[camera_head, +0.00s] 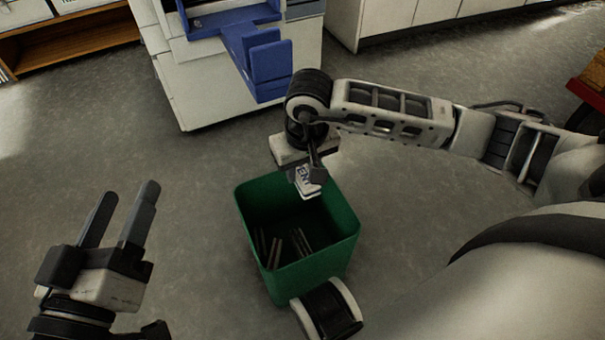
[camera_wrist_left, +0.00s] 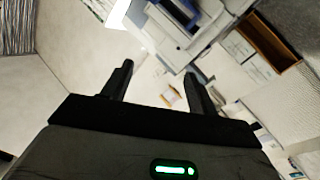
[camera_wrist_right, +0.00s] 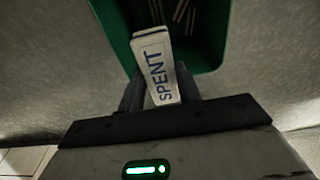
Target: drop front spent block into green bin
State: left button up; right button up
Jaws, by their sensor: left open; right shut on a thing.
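The spent block (camera_wrist_right: 155,68) is white with blue "SPENT" lettering. My right gripper (camera_head: 312,176) is shut on it, and in the head view the block (camera_head: 306,184) hangs over the far rim of the green bin. In the right wrist view the bin (camera_wrist_right: 112,22) lies beyond the block. My left gripper (camera_head: 122,215) is open and empty, off to the left of the bin; its fingers also show in the left wrist view (camera_wrist_left: 160,85).
A white machine (camera_head: 215,85) with a blue tray (camera_head: 265,62) stands behind the bin. White cabinets (camera_head: 400,18) are at the back, and a wooden shelf (camera_head: 75,40) is at upper left. The grey floor left of the bin is clear.

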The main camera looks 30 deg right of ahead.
jog(key=shift+f, duration=0.5)
pick_arm(q)
notch_tip(320, 180, up, 7)
jog(key=w+m+t+h+b, duration=0.1)
jog(key=m+t+h+b, duration=0.2)
jog(key=m, duration=0.2)
jog(key=shift+a+f+m+t, duration=0.15)
jog(key=shift+a+m+t, duration=0.15)
pick_arm(e)
jog(key=shift+f, duration=2.3)
jog(key=o, duration=1)
jog(key=shift+o, duration=0.2)
